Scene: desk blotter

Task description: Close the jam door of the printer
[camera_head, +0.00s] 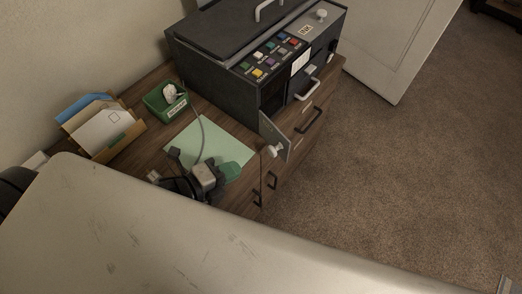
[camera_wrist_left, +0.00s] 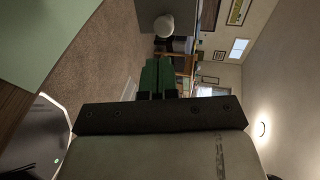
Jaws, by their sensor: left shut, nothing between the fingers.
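The dark printer (camera_head: 232,68) stands at the back of the desk. Its jam door (camera_head: 269,129) is a small grey panel swung out from the front left corner, standing open beside a dark opening (camera_head: 273,93). A pale round knob (camera_head: 274,151) sits near the door's free end. My left gripper (camera_head: 235,171) has green fingers, shut and empty. It is over the front of the desk, apart from the door. In the left wrist view the fingers (camera_wrist_left: 158,76) point toward the grey door and its knob (camera_wrist_left: 164,26). My right gripper is not in view.
A mint blotter (camera_head: 218,139) lies before the printer. A green bin (camera_head: 160,107) with a white item and cable, and a paper tray (camera_head: 98,124), stand at left. Drawers with black handles (camera_head: 271,180) are below. Open carpet (camera_head: 400,180) lies to the right.

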